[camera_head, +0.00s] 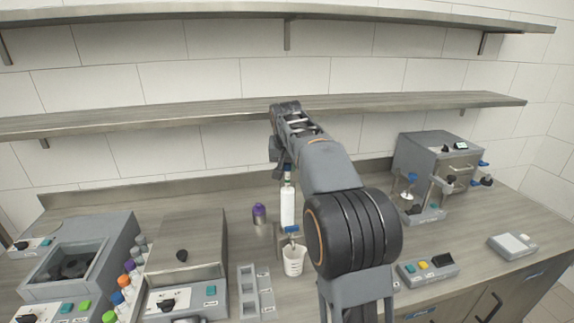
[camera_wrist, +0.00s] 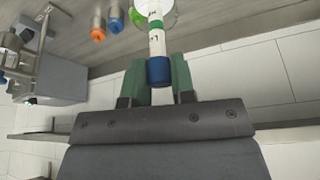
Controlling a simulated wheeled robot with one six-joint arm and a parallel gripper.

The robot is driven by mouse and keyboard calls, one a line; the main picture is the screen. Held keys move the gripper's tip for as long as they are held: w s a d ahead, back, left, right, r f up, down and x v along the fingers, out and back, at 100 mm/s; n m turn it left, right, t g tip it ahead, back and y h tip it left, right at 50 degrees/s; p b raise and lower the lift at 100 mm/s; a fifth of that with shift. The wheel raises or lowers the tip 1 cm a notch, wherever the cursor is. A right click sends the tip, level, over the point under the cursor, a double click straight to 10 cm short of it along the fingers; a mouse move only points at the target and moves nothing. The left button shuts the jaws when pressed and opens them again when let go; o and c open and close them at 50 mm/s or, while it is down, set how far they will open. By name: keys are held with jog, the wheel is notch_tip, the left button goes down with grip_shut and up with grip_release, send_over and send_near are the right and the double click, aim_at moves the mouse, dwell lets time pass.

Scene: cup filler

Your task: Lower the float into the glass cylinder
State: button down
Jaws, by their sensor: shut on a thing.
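My gripper (camera_wrist: 158,66) has green fingers and is shut on the blue-topped float (camera_wrist: 157,42), a white stem with a dark green band. The stem points away from the fingers toward a pale round shape (camera_wrist: 170,14) cut off by the top edge of the wrist view; whether this is the glass cylinder I cannot tell. In the head view my gripper (camera_head: 287,170) is above the back of the counter, and a white upright body (camera_head: 288,208) hangs or stands directly below it. A glass cylinder is not clearly distinguishable there.
A white beaker (camera_head: 293,261) stands in front, near a blue-handled part. A purple-topped bottle (camera_head: 259,214) is to the left. A grey rack (camera_head: 250,292), a button box (camera_head: 428,270) and a grey machine (camera_head: 432,165) stand around. A shelf (camera_head: 180,112) runs behind my arm.

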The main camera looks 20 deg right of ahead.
jog(key=c, duration=0.9)
grip_release()
jog(key=shift+o, duration=0.2)
jog(key=shift+r, duration=0.1)
jog(key=p+v, duration=0.1)
jog(key=v, duration=1.2)
jog(key=shift+r, duration=0.35)
notch_tip(320, 180, down, 9)
jog(key=a+n, duration=0.2)
jog(key=s+a+f+n+y, duration=0.1)
jog(key=s+a+f, duration=0.2)
jog(key=s+f, duration=0.4)
jog(key=s+a+f+n+y, duration=0.1)
jog(key=s+a+f, duration=0.3)
jog(key=s, duration=1.2)
notch_tip(320, 180, down, 4)
jog(key=shift+a+r+n, duration=0.25)
jog(key=shift+a+n, duration=0.1)
jog(key=shift+n, duration=0.25)
